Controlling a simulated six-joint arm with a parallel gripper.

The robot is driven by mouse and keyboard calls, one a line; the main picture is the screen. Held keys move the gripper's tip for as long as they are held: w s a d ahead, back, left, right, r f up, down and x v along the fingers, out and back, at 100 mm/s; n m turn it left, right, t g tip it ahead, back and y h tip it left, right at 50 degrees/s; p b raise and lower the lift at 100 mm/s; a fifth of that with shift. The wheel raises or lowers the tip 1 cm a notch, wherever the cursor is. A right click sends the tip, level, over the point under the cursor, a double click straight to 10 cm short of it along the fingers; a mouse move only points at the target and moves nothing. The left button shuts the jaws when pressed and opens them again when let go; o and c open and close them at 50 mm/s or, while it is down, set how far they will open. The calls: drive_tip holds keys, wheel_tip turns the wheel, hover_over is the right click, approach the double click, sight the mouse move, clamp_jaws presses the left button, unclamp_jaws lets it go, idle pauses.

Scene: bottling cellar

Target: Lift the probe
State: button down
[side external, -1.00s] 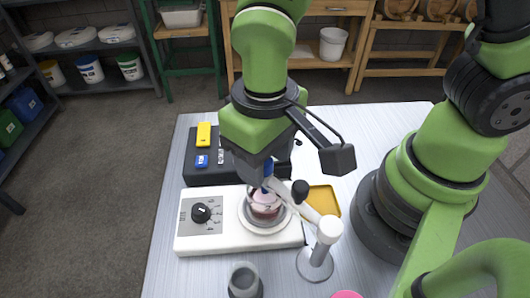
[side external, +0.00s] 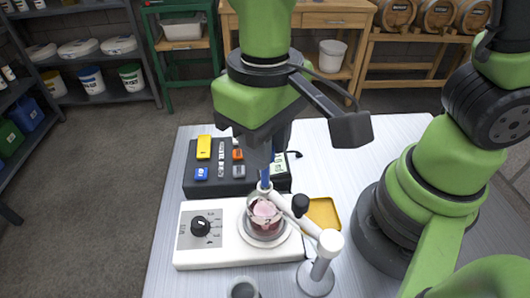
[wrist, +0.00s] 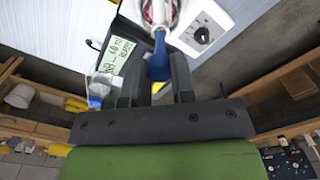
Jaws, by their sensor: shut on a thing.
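The probe (side external: 265,177) has a blue upper part that runs down from my gripper (side external: 271,150) toward a glass beaker (side external: 264,226) of pink liquid. In the wrist view the blue part (wrist: 159,60) sits between the jaws of my gripper (wrist: 157,88), which are shut on it. The probe's tip is hard to make out, so I cannot tell whether it is clear of the liquid. The beaker stands on the round plate of a white stirrer (side external: 205,259) with a black knob.
A white stand (side external: 315,279) reaches its arm to the probe, beside the beaker. A black meter (side external: 216,187) with coloured keys lies behind the stirrer. A yellow tray (side external: 334,223) lies right of the beaker. A grey cup (side external: 243,289) stands in front.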

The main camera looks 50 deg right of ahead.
drive_tip(key=c, duration=0.9)
unclamp_jaws()
drive_tip(key=shift+r, duration=0.15)
wheel_tip(320, 180, up, 10)
drive_tip(key=shift+f, duration=0.1)
drive_tip(key=shift+f, duration=5.15)
